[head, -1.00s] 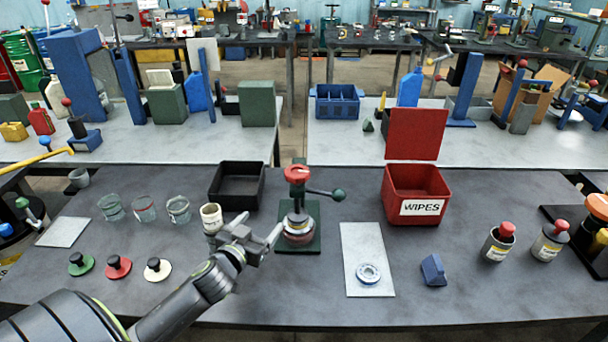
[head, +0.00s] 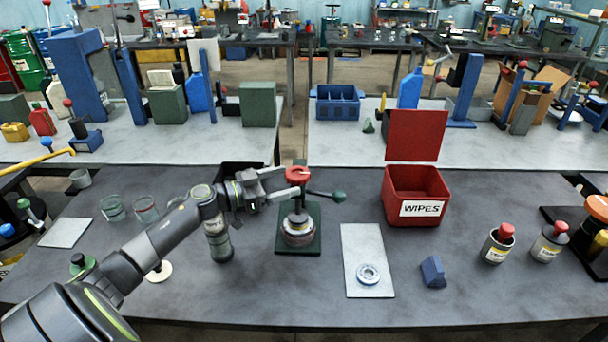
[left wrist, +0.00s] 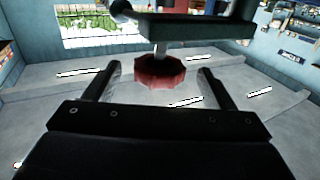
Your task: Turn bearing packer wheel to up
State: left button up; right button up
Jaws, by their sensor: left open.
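The bearing packer (head: 298,232) stands on a dark green base. It has a red wheel (head: 298,174) on top and a side lever with a green knob (head: 339,197). My left gripper (head: 288,184) is at the height of the wheel, just to its left, with its fingers pointing toward it. In the left wrist view the red wheel (left wrist: 166,72) shows between the two spread fingers, with a gap on each side. No grip on the wheel shows. My right gripper is in neither view.
A red WIPES box (head: 416,209) stands right of the packer. A pale mat (head: 367,243) with a bearing ring and a blue block (head: 433,272) lie at front right. My left arm partly covers the black bin (head: 229,171) and glass jars (head: 146,209).

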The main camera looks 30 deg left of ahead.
aim_at(304, 176)
pick_arm(q)
jog(key=p+x, duration=0.1)
jog(key=x, duration=0.5)
jog(key=shift+d+p, duration=0.1)
jog(key=shift+p, duration=0.2)
jog(key=c, duration=1)
